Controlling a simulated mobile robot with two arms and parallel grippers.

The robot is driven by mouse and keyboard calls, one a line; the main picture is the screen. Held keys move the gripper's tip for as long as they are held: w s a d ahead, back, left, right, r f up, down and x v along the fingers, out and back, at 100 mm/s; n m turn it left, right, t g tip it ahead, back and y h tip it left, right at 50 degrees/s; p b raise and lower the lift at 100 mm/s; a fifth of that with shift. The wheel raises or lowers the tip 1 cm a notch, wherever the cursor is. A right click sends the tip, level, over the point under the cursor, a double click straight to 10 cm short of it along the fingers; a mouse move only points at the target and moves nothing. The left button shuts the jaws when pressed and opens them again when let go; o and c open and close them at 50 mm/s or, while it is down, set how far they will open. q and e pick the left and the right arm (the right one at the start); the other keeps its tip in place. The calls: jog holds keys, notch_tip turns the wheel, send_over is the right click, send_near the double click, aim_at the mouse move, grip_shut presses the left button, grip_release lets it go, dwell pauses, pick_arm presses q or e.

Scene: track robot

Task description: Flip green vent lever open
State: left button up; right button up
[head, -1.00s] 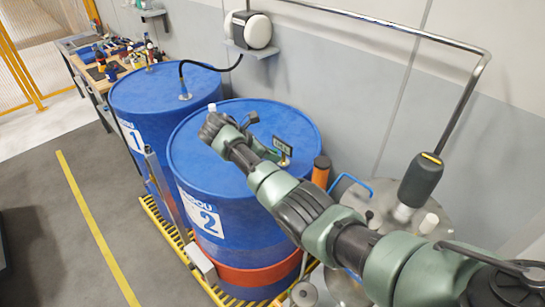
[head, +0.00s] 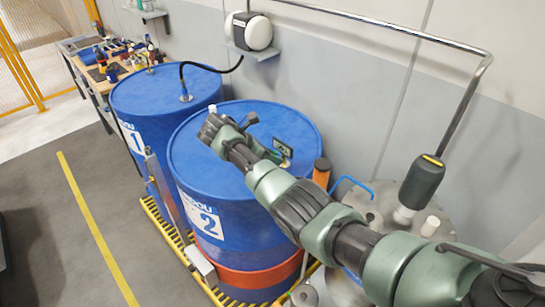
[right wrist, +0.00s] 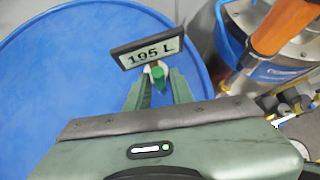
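The blue drum marked 2 (head: 196,180) stands upright, with my right arm reaching over its lid. A small display reading 195 L (right wrist: 148,52) stands on the lid and also shows in the head view (head: 283,147). A small green part (right wrist: 157,72), likely the vent lever, is just below the display. My right gripper (right wrist: 158,80) has its two green fingers apart, one on each side of this part, with blue lid visible between them. Contact cannot be told. In the head view my arm hides the lever. My left gripper is not in view.
Drum 1 (head: 140,95) stands to the left. An orange handle (head: 321,172) and a metal tank (head: 440,215) with a blue handle stand close on the right. A metal pipe (head: 478,75) rises behind them. Open floor (head: 40,190) lies to the left.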

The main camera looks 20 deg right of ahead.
jog(key=b+v, duration=0.2)
jog(key=v, duration=0.5)
jog(key=shift+a+r, duration=0.25)
